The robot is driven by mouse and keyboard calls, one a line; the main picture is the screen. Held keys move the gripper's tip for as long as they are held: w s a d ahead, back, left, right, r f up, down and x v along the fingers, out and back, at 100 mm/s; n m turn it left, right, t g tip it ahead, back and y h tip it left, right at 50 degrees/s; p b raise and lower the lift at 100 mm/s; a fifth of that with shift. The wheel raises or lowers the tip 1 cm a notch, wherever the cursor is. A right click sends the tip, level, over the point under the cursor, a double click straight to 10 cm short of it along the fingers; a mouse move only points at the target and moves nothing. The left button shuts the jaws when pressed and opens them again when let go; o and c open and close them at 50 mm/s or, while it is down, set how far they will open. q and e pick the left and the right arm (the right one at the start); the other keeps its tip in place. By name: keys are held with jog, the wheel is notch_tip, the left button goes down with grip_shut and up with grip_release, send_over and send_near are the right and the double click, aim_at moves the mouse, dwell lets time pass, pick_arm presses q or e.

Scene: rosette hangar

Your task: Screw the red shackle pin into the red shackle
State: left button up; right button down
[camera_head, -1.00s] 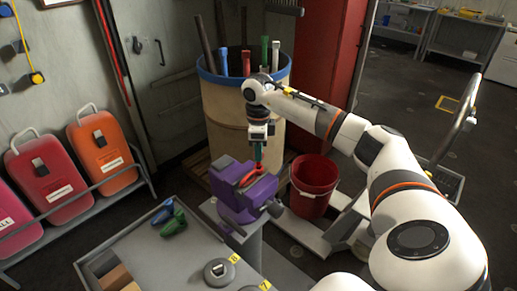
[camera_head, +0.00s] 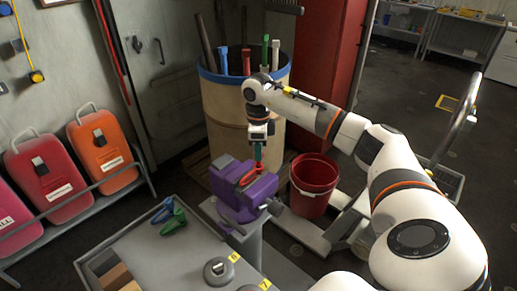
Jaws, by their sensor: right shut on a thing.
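The red shackle (camera_head: 250,177) sits at the top of a purple vise (camera_head: 236,194), between its jaws. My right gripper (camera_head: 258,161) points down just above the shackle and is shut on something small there. The held thing is mostly hidden by the fingers; it is probably the red shackle pin, but I cannot make out its shape or whether it is in the shackle. My left gripper is not in view.
A grey bench (camera_head: 140,240) holds a blue shackle (camera_head: 163,211), a green shackle (camera_head: 174,222) and a round grey object (camera_head: 219,271). Behind stand a drum (camera_head: 230,115) with upright tools and a red bucket (camera_head: 313,185). Cases (camera_head: 46,176) line the left wall.

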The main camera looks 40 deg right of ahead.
jog(key=shift+f+b, duration=0.85)
jog(key=shift+f, duration=0.65)
dwell(1.9)
jog(key=m+p, duration=0.1)
jog(key=m, duration=0.3)
jog(key=m+p, duration=0.1)
jog(key=m, duration=0.3)
jog(key=shift+f+m, duration=0.1)
jog(key=shift+m, duration=0.8)
jog(key=m+p, duration=0.2)
jog(key=m, duration=0.2)
jog(key=m+p, duration=0.1)
jog(key=m, duration=0.3)
jog(key=shift+m, duration=0.9)
